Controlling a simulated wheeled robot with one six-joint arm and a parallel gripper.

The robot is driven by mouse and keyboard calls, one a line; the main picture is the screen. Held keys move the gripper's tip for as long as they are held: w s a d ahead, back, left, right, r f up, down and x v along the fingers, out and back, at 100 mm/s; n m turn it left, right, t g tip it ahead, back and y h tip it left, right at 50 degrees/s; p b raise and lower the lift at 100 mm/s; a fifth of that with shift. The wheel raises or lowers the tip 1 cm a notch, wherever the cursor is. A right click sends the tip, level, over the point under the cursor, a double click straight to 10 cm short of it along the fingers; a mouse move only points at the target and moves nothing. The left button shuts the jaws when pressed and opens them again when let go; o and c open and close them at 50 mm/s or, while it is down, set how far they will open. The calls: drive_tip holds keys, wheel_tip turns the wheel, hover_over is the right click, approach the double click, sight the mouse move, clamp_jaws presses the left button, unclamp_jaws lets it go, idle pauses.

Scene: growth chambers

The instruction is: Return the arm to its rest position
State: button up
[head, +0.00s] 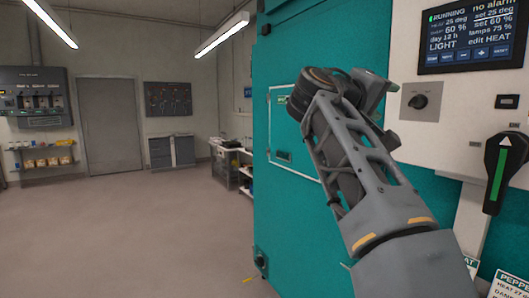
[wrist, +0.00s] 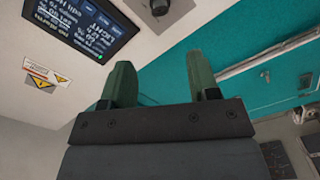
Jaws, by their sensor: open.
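My arm (head: 352,160) reaches up from the lower right in the head view, in front of the teal growth chamber (head: 285,200). My gripper (wrist: 163,85) shows in the wrist view with its two green fingers apart and nothing between them. In the head view the gripper end is mostly hidden behind the wrist, near the chamber's control panel. The panel's screen (head: 470,37) reads RUNNING and no alarm; it also shows at the upper left of the wrist view (wrist: 85,22). I see no contact between my gripper and the panel.
A dark knob (head: 420,102) sits on a plate below the screen. A black lever with a green stripe (head: 503,170) is at the right. A side bench (head: 228,150), a grey door (head: 110,125) and a shelf (head: 48,160) stand farther back. The floor (head: 120,235) at the left is clear.

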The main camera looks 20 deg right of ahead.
drive_tip(key=w+a+f+n+t+y, duration=0.1)
drive_tip(key=w+a+f+n+y, duration=0.2)
drive_tip(key=f, duration=0.8)
drive_tip(key=w+a+f+n+t+y, duration=0.1)
drive_tip(key=w+a+f+y, duration=0.3)
drive_tip(key=f, duration=0.7)
drive_tip(key=s+a+f+g+y, duration=0.1)
drive_tip(key=s+a+f+y, duration=0.2)
drive_tip(key=f, duration=0.6)
drive_tip(key=s+a+f+g+y, duration=0.1)
drive_tip(key=s+a+f+y, duration=0.3)
drive_tip(key=s+a+f, duration=0.2)
drive_tip(key=s+a+f+y+p, duration=0.1)
drive_tip(key=s+a+f+y, duration=0.2)
drive_tip(key=f, duration=0.8)
drive_tip(key=shift+s+a+f+g+y, duration=0.3)
drive_tip(key=shift+s+a+f+g, duration=0.1)
drive_tip(key=shift+s+a, duration=0.6)
